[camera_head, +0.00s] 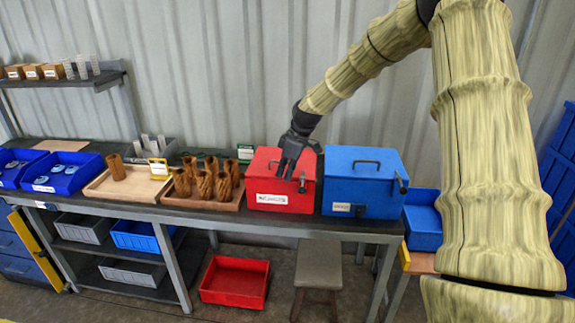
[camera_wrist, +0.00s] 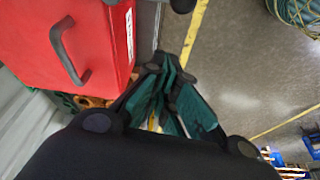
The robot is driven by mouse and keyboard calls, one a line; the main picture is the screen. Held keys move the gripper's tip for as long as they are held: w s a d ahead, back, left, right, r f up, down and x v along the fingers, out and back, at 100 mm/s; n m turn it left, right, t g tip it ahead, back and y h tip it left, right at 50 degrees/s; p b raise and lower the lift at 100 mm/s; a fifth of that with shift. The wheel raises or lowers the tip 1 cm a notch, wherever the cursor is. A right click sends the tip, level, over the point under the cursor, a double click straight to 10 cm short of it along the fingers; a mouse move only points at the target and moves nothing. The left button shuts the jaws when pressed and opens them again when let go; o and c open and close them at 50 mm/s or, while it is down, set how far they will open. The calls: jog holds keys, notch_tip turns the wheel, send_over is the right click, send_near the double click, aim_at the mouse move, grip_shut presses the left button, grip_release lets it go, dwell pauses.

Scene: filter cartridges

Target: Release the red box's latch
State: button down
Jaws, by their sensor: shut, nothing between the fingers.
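The red box (camera_head: 265,182) stands on the workbench with its lid down, a white label on its front. In the wrist view the red box (camera_wrist: 95,20) fills the upper left, with a black handle (camera_wrist: 70,52) on it. A small dark part (camera_head: 302,186), probably the latch, sits at the box's right front edge. My gripper (camera_head: 290,172) is shut and empty, over the box in the head view. In the wrist view my gripper's fingertips (camera_wrist: 166,65) are beside the box; contact is unclear.
A blue box (camera_head: 350,190) with a handle and a side latch (camera_head: 403,187) stands close on the right. A wooden tray (camera_head: 190,203) with several brown cartridges stands left. A red bin (camera_head: 235,282) and a stool (camera_head: 318,262) are below the bench (camera_head: 290,226).

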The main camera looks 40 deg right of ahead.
aim_at(303, 181)
jog(key=shift+s+d+f+p, duration=0.3)
jog(key=shift+f+p, duration=0.2)
jog(key=shift+f, duration=0.15)
jog(key=shift+s+d+f+p, duration=0.15)
jog(key=shift+s+f+p, duration=0.25)
jog(key=shift+f, duration=0.3)
jog(key=shift+s+d+f+p, duration=0.2)
jog(key=shift+d+f+p, duration=0.05)
jog(key=shift+f+p, duration=0.35)
jog(key=shift+f, duration=0.1)
